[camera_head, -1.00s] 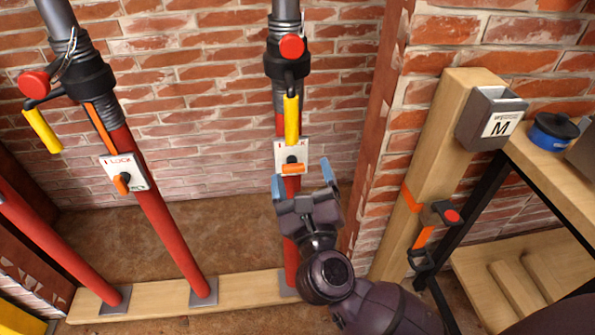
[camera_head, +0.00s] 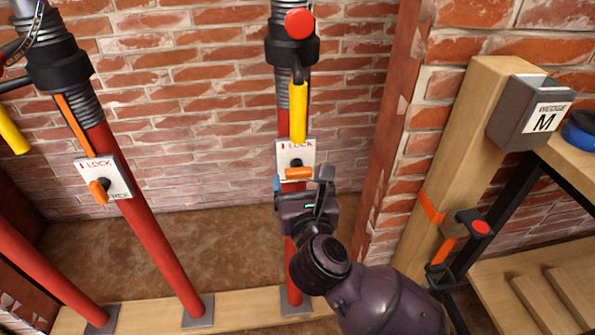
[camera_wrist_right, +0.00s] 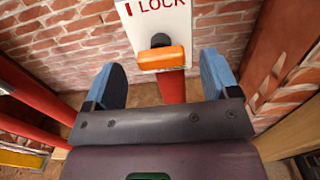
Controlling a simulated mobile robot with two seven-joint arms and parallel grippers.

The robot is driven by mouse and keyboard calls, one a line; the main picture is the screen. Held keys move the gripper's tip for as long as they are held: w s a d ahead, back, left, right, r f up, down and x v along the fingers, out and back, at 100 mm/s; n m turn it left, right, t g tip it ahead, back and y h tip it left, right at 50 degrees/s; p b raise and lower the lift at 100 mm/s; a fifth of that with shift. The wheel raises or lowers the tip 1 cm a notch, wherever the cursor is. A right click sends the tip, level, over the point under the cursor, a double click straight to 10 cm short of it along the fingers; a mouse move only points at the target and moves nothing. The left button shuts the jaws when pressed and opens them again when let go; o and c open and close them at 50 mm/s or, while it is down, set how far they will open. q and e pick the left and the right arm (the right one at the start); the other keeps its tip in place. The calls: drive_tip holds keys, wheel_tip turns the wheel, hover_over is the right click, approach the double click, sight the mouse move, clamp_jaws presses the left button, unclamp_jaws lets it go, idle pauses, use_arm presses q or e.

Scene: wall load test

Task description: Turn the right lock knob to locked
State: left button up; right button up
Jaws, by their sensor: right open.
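The right lock knob (camera_head: 298,173) is an orange bar on a white LOCK plate (camera_head: 296,149), mounted on the red middle post. The bar lies level. My right gripper (camera_head: 301,179) is open at the knob, with a blue-tipped finger to each side. In the right wrist view the knob (camera_wrist_right: 162,58) sits in the gap between the fingers (camera_wrist_right: 163,70), with space on both sides. No contact shows, and I cannot tell how deep the knob is between them. The plate's lower part is hidden. My left gripper is not in view.
A second orange knob (camera_head: 98,190) sits tilted on the left post's plate. A yellow handle (camera_head: 298,111) hangs just above the right plate. A wooden post (camera_head: 455,150) with a grey box (camera_head: 527,112) and a workbench stand at the right. Brick wall lies behind.

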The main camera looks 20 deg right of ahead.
sight(299, 174)
drive_tip(key=shift+x, duration=1.8)
drive_tip(key=c, duration=0.9)
